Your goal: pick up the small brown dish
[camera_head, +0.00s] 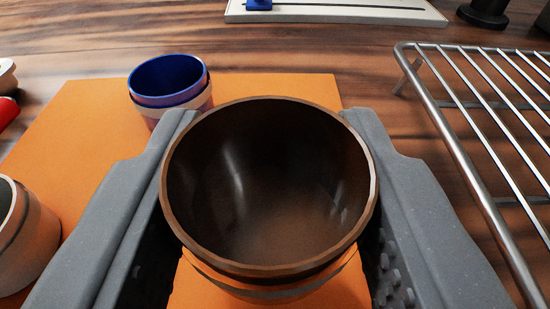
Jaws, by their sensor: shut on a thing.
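The small brown dish (268,185) is a round bowl with a dark brown inside, a lighter brown rim and an orange and grey banded outside. It fills the middle of the view and its opening faces the camera, empty. My gripper (268,170) has one grey finger on each side of the dish and is shut on it. The dish is over the orange mat (100,120). I cannot tell whether its base touches the mat.
A blue-lined cup (168,82) stands on the mat behind the dish to the left. Another pale cup (22,240) is at the left edge. A metal wire rack (440,110) stands on the right. A white board (340,12) lies at the back of the wooden table (290,52).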

